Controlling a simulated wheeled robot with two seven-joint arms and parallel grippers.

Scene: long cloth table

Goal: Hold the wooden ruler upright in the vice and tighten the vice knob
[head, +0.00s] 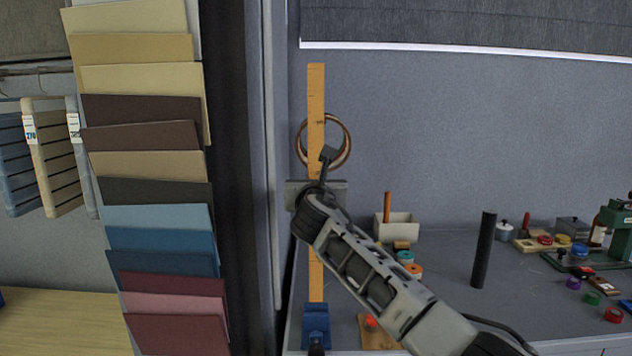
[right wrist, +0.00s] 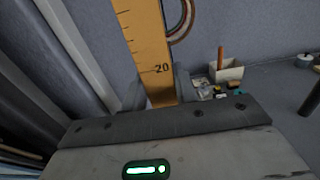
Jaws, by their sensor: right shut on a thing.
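The wooden ruler (head: 316,95) stands upright in the head view, its lower end meeting the blue vice (head: 316,318) at the table's front left. A dark part, perhaps the vice knob (head: 316,349), shows at the bottom edge. My right gripper (head: 316,186) is shut on the ruler at about mid-height; its own body hides the fingertips. In the right wrist view the ruler (right wrist: 144,45) rises beyond the gripper's edge, with the 20 mark showing. Whether the vice jaws grip the ruler cannot be told. My left gripper is not in view.
A copper-coloured ring (head: 344,145) is behind the ruler. A small bin (head: 398,230), tape rolls (head: 413,270) and a dark upright cylinder (head: 484,250) stand to the right. Hanging fabric samples (head: 150,165) fill the left.

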